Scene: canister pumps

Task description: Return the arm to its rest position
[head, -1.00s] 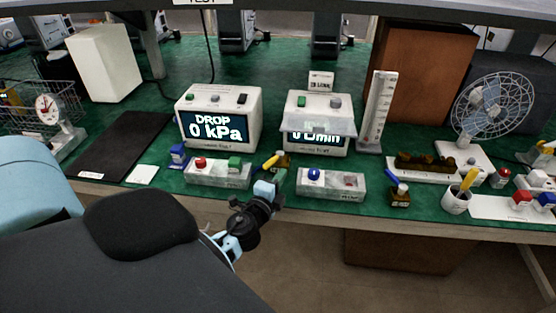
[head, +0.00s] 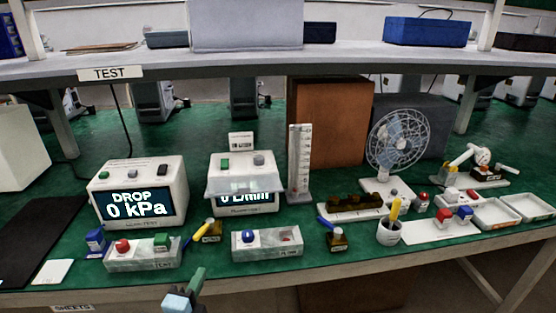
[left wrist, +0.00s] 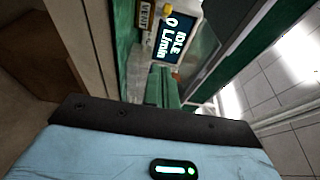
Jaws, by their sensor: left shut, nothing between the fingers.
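My left gripper (head: 196,282) shows at the bottom edge of the head view, in front of the green bench's front edge. Its thin fingers are together and empty; most of the arm is out of frame. In the left wrist view the green fingers (left wrist: 164,88) are closed and point toward a screen (left wrist: 174,38) reading "IDLE 0 L/min". Nothing is held, and the fingers look apart from the bench things. My right gripper is not in view.
On the bench stand a "DROP 0 kPa" meter (head: 138,190), a flow meter (head: 240,185), a grey red-and-green-button box (head: 140,255), a grey blue-button box (head: 267,243) and a fan (head: 398,140). A shelf (head: 210,62) hangs above. Open floor lies at lower right.

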